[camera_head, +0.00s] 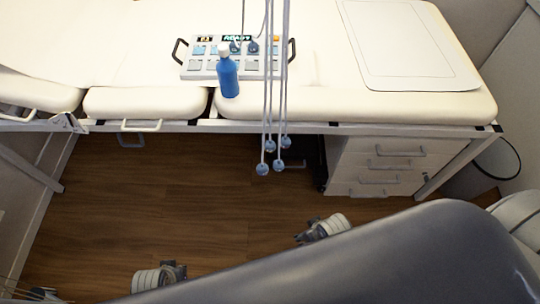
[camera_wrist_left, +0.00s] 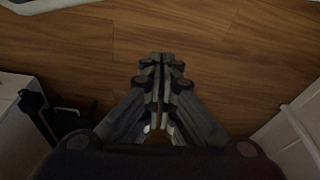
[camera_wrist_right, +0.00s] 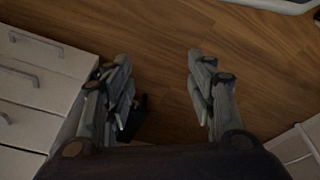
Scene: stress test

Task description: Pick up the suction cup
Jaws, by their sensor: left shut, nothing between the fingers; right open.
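Several small blue suction cups hang on thin white cables in front of the bed's edge; one suction cup (camera_head: 262,169) hangs lowest. Two more suction cups (camera_head: 253,47) rest at the control panel (camera_head: 200,70) on the bed. My right gripper (camera_head: 306,233) is low over the floor, below and to the right of the hanging cups. In the right wrist view its fingers (camera_wrist_right: 158,62) are apart and empty. My left gripper (camera_head: 178,272) is lower left in the head view; in the left wrist view its fingers (camera_wrist_left: 161,62) are together with nothing between them. No cup shows in either wrist view.
A blue bottle (camera_head: 227,78) stands at the panel's front edge. The cream bed (camera_head: 380,105) spans the back, with a drawer cabinet (camera_head: 375,170) under its right side. A bin (camera_head: 490,165) stands at far right. The wooden floor (camera_head: 150,200) is clear at left.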

